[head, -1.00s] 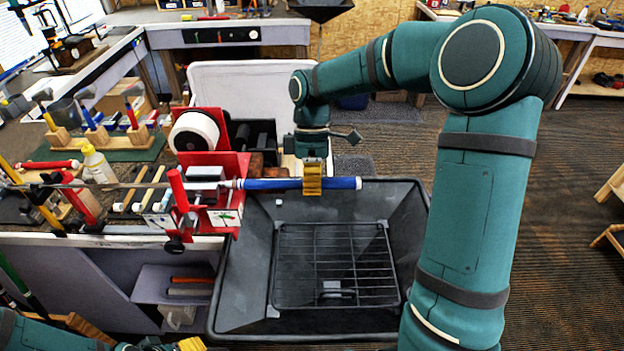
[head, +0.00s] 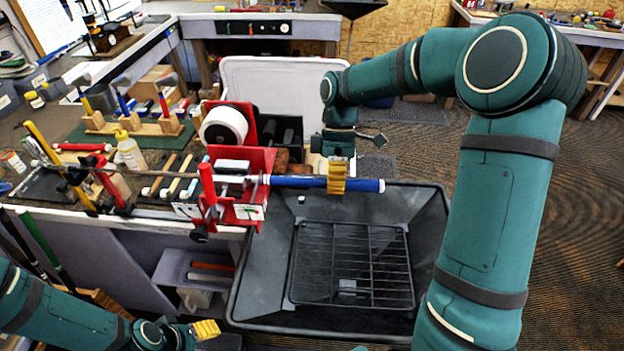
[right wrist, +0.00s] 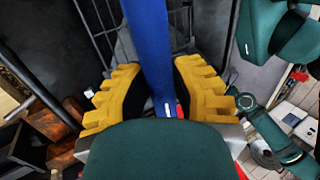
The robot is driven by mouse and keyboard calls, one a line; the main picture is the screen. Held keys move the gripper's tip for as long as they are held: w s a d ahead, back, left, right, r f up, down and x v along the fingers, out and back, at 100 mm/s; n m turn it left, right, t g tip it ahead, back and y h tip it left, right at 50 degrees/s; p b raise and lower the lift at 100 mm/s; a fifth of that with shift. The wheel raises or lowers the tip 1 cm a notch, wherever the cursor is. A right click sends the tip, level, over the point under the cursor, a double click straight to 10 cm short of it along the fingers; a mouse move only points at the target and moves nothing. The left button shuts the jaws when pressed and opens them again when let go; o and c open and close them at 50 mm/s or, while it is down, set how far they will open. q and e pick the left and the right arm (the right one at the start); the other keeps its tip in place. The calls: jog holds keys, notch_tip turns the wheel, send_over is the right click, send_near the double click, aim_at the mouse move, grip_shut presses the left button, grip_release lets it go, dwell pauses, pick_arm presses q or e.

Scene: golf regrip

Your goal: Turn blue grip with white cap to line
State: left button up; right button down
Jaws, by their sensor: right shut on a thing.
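The blue grip (head: 300,182) sits on a shaft that runs level out of the red vise (head: 258,165). Its white cap (head: 382,185) is at the right end. My right gripper (head: 337,178) is shut around the grip, close to the capped end.
A black tub (head: 240,290) with a wire rack (head: 352,265) lies below the grip. The floor at right is clear.

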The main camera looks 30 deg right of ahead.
dwell(0.7)
jog(key=shift+g+y+p, duration=0.4)
jog(key=shift+g+p, duration=0.1)
jog(key=shift+p, duration=0.4)
jog(key=c, duration=0.8)
grip_release()
jog(key=v, duration=1.2)
